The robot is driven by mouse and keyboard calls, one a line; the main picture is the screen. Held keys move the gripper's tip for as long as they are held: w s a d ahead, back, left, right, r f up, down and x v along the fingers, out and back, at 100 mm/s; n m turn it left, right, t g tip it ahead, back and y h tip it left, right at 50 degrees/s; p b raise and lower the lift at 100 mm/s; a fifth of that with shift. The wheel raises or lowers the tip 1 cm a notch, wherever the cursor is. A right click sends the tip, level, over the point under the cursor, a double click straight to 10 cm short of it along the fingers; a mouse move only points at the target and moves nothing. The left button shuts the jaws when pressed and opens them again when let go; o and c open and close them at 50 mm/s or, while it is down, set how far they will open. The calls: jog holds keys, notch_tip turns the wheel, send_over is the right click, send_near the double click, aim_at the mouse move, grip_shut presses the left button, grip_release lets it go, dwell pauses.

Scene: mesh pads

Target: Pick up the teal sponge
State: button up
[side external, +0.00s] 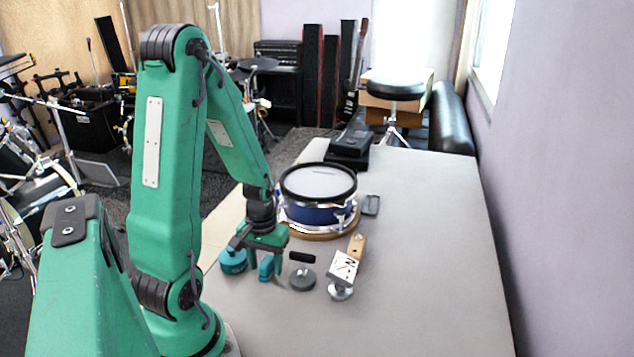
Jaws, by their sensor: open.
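A small rounded teal object (232,262), which looks like the teal sponge, lies on the grey table just left of my gripper. My gripper (262,272) points down low over the table, with its jaws open. Its teal fingers are close to the right side of the teal object, and no object shows between them. I cannot tell whether a finger touches the teal object. The gripper body hides part of the table behind it.
A blue drum (318,196) stands on a wooden ring behind the gripper. To the right are a grey round weight (302,279), a black cylinder (302,257) and a white block (344,268) by a wooden piece (357,246). The table's right side is clear.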

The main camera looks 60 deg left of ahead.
aim_at(266, 261)
jog(key=shift+f, duration=0.4)
jog(key=c, duration=1.1)
jog(key=shift+o, duration=0.2)
jog(key=shift+r, duration=0.2)
jog(key=shift+r, duration=4.8)
jog(key=shift+o, duration=1.1)
jog(key=shift+w, duration=0.1)
jog(key=shift+c, duration=0.6)
